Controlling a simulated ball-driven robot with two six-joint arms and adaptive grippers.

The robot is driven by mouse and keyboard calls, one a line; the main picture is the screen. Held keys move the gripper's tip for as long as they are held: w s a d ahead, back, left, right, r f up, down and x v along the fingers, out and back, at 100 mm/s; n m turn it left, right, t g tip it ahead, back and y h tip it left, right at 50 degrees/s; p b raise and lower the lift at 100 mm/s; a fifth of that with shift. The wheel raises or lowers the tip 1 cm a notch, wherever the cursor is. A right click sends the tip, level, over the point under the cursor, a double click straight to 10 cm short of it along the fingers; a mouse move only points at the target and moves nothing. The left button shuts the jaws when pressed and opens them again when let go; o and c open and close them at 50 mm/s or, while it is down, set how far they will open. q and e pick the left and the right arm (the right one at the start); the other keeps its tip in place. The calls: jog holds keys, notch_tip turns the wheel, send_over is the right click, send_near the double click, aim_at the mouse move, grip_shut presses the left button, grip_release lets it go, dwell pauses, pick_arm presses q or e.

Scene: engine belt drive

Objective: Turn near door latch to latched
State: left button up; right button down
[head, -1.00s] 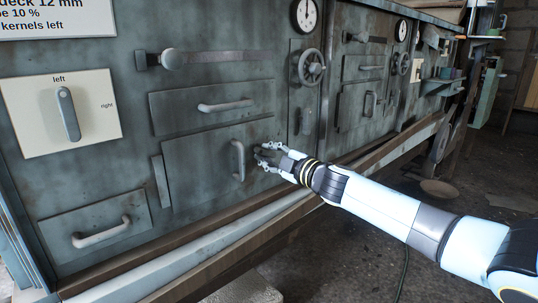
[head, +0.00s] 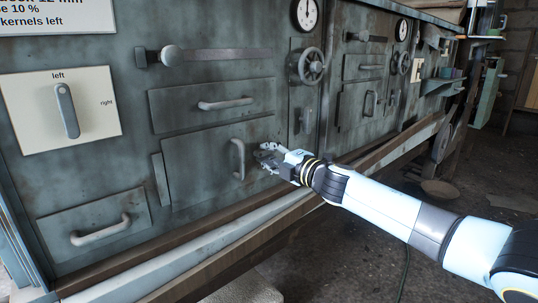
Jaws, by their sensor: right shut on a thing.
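The near door (head: 205,166) is a flat grey-green panel with a vertical bar handle (head: 238,160), and it lies flush with the machine's front. My right gripper (head: 266,158) is at the door's right edge, just right of the handle. Its fingers are shut on the near door latch, which is mostly hidden behind them, so I cannot read the latch's angle. My left gripper is not in view.
A drawer (head: 95,224) is at lower left and a lever on a cream plate (head: 92,125) is at left. A handwheel (head: 312,66) and a gauge (head: 306,14) are above right. A long rail (head: 225,235) runs below the doors.

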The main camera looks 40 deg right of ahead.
jog(key=shift+f, duration=0.1)
jog(key=c, duration=1.3)
grip_release()
jog(key=shift+o, duration=0.2)
